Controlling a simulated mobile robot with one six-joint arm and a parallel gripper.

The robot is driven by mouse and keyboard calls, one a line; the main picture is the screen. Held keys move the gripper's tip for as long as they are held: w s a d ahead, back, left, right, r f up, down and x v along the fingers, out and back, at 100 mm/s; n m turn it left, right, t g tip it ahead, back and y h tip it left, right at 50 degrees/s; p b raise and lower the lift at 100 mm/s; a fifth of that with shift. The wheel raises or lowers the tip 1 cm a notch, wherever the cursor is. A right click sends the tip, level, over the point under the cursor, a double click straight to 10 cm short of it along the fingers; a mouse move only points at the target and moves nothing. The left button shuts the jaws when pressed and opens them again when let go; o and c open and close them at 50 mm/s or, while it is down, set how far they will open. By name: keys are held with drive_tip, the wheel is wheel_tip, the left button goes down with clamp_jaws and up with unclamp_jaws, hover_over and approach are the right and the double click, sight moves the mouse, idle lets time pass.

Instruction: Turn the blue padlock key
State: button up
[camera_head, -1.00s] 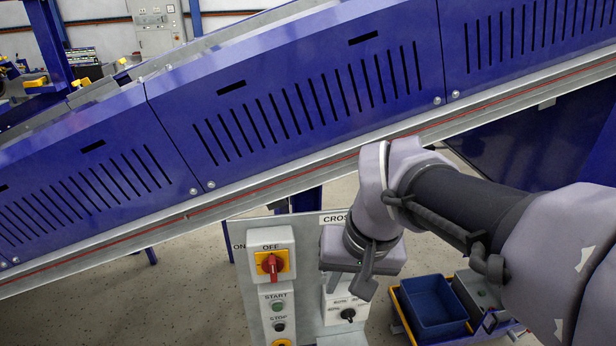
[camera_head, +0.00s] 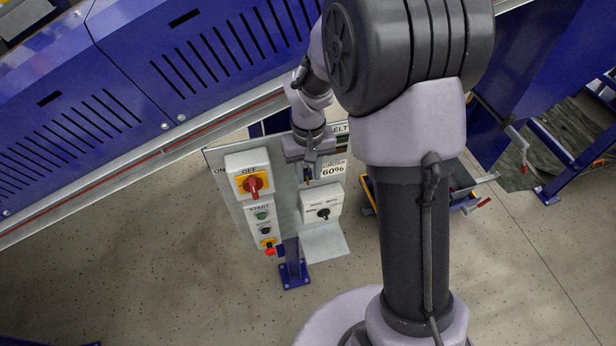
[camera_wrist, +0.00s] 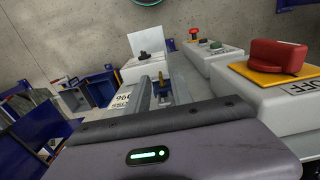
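My gripper (camera_wrist: 163,88) is at the control panel (camera_head: 222,190), to the right of the red isolator switch in the head view. Its two fingers stand apart in the wrist view. A small brass-coloured piece (camera_wrist: 160,80) and a blue piece (camera_wrist: 182,90) show in the gap between them. They may be the key and padlock, but they are too small to be sure. I cannot tell whether the fingers touch them. The red isolator handle (camera_head: 253,184) on its yellow plate marked OFF also shows in the wrist view (camera_wrist: 278,55).
Green START and dark STOP buttons and a red emergency button (camera_head: 269,246) sit below the isolator. A white box with a black knob (camera_head: 323,212) is beside them. The blue conveyor (camera_head: 100,120) runs behind the panel.

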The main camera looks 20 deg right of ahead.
drive_tip(key=shift+f, duration=1.1)
clamp_jaws()
drive_tip(key=shift+a+h, duration=0.2)
drive_tip(key=shift+h, duration=0.5)
unclamp_jaws()
wheel_tip(320, 180, up, 17)
drive_tip(key=a+p, duration=0.2)
drive_tip(key=shift+a+r, duration=0.15)
drive_tip(key=shift+r, duration=0.05)
